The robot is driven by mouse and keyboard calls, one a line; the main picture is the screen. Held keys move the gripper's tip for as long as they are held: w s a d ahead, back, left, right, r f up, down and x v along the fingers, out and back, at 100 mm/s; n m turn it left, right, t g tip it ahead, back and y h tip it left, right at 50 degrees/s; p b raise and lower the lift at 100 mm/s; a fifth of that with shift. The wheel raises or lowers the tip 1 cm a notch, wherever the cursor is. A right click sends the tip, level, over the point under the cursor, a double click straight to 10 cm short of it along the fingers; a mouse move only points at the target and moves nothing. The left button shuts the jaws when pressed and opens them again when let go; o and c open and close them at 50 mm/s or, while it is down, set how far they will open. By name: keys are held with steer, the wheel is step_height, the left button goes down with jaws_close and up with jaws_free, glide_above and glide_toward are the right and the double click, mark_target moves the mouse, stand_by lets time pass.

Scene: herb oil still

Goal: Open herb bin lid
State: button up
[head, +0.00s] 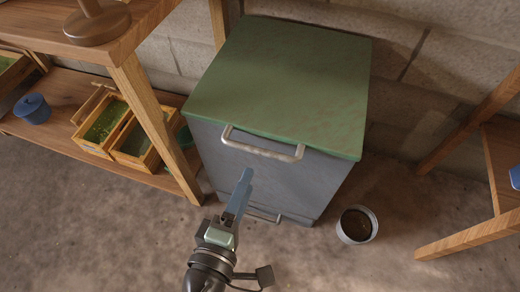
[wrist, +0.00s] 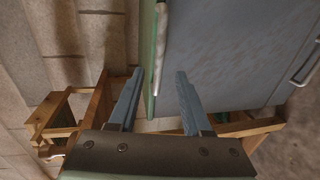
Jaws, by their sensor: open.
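The herb bin (head: 265,180) is a grey box standing on the floor against the wall. Its green lid (head: 285,80) lies flat and closed on top. A pale metal handle (head: 262,146) runs along the lid's front edge. My gripper (head: 245,178) is in front of the bin, below and a little left of the handle, and holds nothing. In the wrist view my gripper (wrist: 158,75) has its two blue fingers apart, with the lid's green edge (wrist: 149,50) and the pale handle (wrist: 160,50) beyond them. I cannot tell the exact gap to the handle.
A wooden shelf (head: 130,90) stands close on the left, with wooden herb boxes (head: 100,125) and a blue pot (head: 32,108) on its lower board. A small bucket (head: 357,224) of dark stuff stands right of the bin. A wooden table (head: 470,235) is at far right.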

mark_target(260, 154)
steer(key=b+x, duration=0.2)
steer(key=x, duration=0.8)
steer(key=shift+w, duration=0.15)
jaws_close()
stand_by(1.0)
